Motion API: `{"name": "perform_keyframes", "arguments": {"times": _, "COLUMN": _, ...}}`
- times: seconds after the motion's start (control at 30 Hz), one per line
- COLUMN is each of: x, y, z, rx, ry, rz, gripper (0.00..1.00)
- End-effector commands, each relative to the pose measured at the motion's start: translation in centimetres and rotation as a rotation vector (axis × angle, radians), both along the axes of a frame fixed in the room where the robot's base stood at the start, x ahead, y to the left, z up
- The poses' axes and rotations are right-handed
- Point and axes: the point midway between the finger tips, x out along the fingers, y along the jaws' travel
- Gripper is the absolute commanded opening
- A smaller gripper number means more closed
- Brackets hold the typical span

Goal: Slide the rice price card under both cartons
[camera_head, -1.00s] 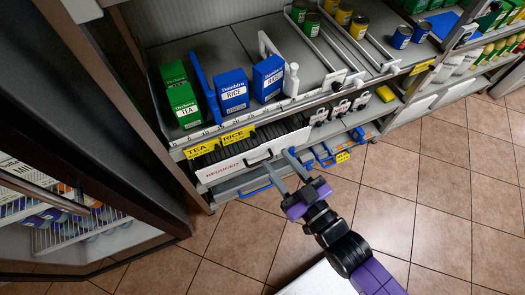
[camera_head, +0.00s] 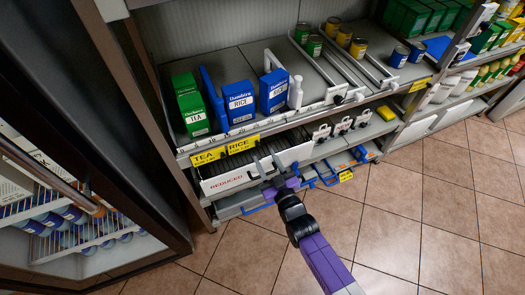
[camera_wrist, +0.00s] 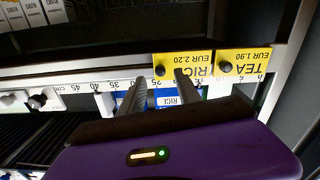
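The yellow rice price card (camera_head: 242,145) hangs on the shelf's front rail, just right of the yellow tea card (camera_head: 208,156). It sits below the left blue rice carton (camera_head: 240,105). The right blue rice carton (camera_head: 273,92) stands farther right, past the card's right edge. My gripper (camera_head: 265,165) is open and empty, below and slightly right of the rice card. In the wrist view, inverted, the rice card (camera_wrist: 176,66) lies beyond the fingertips of my gripper (camera_wrist: 162,82). One finger overlaps its lower part in the picture; contact cannot be told.
A numbered ruler strip (camera_head: 300,117) runs along the shelf edge. Green tea boxes (camera_head: 190,107) stand left of a blue divider (camera_head: 211,98). A white divider (camera_head: 295,92) is right of the cartons. A REDUCED bin (camera_head: 225,182) lies below; a dark cabinet door frame is at left.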

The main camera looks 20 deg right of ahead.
Motion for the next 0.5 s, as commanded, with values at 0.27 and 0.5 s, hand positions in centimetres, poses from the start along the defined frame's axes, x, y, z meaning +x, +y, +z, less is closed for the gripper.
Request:
{"name": "perform_keyframes", "arguments": {"times": 0.27, "x": 3.4, "y": 0.0, "z": 0.0, "rx": 0.0, "ry": -0.001, "rz": 0.0, "gripper": 0.4}}
{"name": "perform_keyframes", "arguments": {"times": 0.5, "x": 3.9, "y": 0.0, "z": 0.0, "rx": 0.0, "ry": 0.001, "rz": 0.0, "gripper": 0.4}}
